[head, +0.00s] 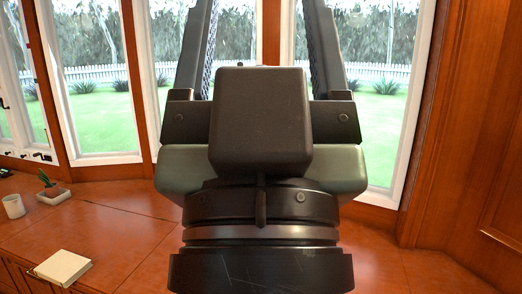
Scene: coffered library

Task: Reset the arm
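My gripper (263,30) fills the middle of the head view, seen from behind its wrist, close to the camera. Its two dark fingers point up and stand wide apart. Their tips are cut off by the top edge of the picture. Only the window and its wooden post show between the fingers, and I see nothing held. The rest of my arm is out of view below.
A wooden counter (122,232) runs along the left and below. Tall windows stand behind; a wood-panelled wall (480,150) is at the right.

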